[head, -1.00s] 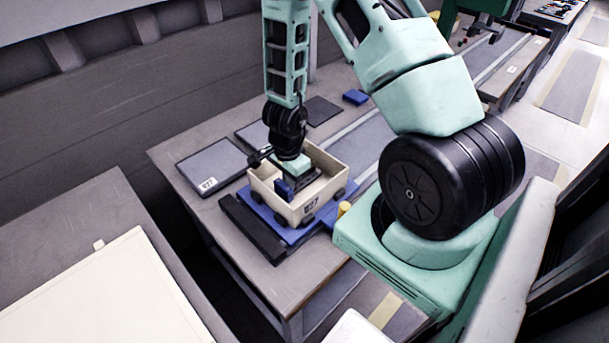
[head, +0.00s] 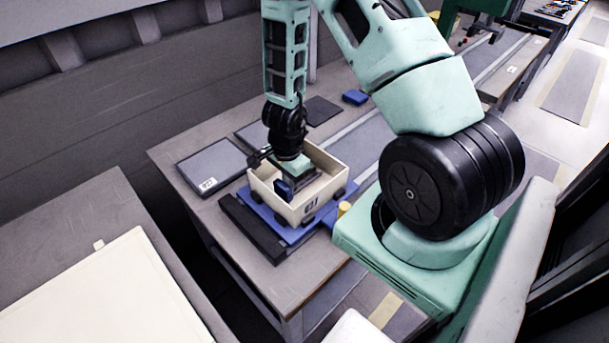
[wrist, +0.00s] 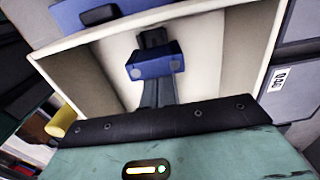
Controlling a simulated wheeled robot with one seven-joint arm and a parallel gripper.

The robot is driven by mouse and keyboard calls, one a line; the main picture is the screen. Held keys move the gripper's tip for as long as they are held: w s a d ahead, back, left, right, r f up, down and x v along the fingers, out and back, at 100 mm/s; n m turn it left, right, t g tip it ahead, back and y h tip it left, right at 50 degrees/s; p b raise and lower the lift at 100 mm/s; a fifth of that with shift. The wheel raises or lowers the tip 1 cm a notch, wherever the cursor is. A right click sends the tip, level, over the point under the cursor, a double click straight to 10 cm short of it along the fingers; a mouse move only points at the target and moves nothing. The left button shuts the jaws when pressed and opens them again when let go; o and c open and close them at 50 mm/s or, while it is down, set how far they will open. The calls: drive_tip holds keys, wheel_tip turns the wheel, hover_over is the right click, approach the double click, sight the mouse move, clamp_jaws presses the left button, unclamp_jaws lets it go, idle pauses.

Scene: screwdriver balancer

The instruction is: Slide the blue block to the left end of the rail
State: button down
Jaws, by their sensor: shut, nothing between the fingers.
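My gripper (head: 293,176) points down into a cream open box (head: 292,214) on the table. In the wrist view its dark fingers (wrist: 158,94) are together with nothing between them. A blue piece with two round grey spots (wrist: 150,66) sits at the finger ends; it also shows inside the box in the head view (head: 284,189). I cannot tell whether it is the blue block or part of my gripper. A small separate blue block (head: 355,97) lies farther back on the table. I cannot make out a rail for certain.
The box stands on a blue base (head: 325,218) beside a long dark bar (head: 250,229). A yellow cylinder (head: 344,208) stands close to the box's right. Flat grey panels (head: 211,166) lie behind left. The box walls surround my gripper.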

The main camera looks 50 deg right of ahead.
drive_tip(key=shift+d, duration=0.35)
idle(0.4)
drive_tip(key=shift+r, duration=0.1)
drive_tip(key=shift+r+p, duration=0.95)
drive_tip(key=shift+p, duration=0.1)
drive_tip(key=r+p, duration=0.5)
drive_tip(key=shift+d, duration=0.4)
